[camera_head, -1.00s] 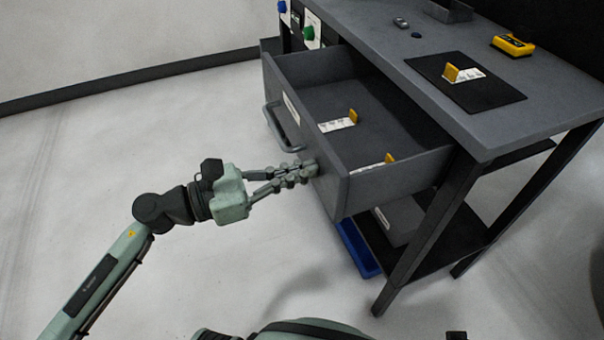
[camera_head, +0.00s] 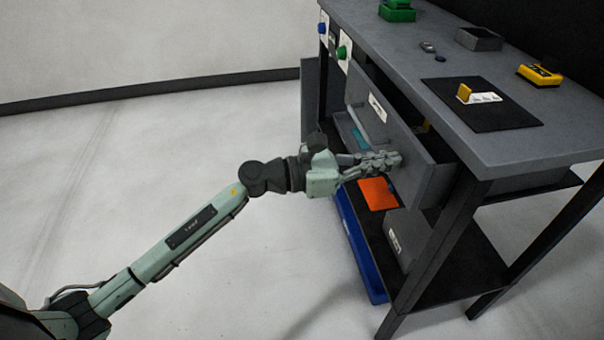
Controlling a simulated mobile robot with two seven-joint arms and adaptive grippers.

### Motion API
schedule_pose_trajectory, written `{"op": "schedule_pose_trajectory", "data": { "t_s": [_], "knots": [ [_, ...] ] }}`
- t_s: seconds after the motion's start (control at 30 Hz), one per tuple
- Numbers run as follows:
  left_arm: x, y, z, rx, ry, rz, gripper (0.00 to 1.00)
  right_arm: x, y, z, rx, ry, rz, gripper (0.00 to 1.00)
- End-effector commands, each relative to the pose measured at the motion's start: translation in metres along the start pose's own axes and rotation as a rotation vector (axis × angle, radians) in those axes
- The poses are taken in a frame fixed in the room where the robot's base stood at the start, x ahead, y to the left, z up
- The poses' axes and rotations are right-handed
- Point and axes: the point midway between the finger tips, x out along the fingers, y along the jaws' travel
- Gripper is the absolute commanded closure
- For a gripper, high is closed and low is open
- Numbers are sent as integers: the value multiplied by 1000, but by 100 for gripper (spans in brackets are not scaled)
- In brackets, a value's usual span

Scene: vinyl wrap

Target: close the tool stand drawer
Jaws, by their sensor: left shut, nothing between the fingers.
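The grey tool stand (camera_head: 420,75) stands at the right of the head view. Its drawer (camera_head: 386,142) is pulled out a small way, with a white label and a handle on its front. A yellow item shows just inside the drawer; most of the inside is hidden under the worktop. My left gripper (camera_head: 394,161) is shut and empty. Its fingertips are at the drawer front, near its right end, and appear to touch it. My right gripper is not in view.
On the worktop are a black mat (camera_head: 480,105) with a yellow-handled tool and white piece, a yellow device (camera_head: 540,75), a grey tray (camera_head: 479,39) and a green item (camera_head: 397,11). Below are an orange item (camera_head: 378,194) and a blue bin (camera_head: 358,245). Floor at left is clear.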

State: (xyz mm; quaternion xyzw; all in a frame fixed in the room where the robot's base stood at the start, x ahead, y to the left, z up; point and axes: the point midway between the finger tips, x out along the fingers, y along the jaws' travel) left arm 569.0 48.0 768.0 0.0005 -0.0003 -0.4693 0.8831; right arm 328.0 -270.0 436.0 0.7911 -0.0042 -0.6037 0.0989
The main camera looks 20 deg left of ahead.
Motion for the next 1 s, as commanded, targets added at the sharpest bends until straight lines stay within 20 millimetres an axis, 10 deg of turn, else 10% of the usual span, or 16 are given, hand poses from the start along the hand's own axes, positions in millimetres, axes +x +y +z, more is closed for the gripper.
{"op": "schedule_pose_trajectory", "data": {
  "t_s": [0.4, 1.0],
  "knots": [
    [55, 0, 1, 0, -1, 0, 100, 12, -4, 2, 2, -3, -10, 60],
    [60, 0, 0, -1, -2, 1, 100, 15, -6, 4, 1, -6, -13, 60]
  ]
}}
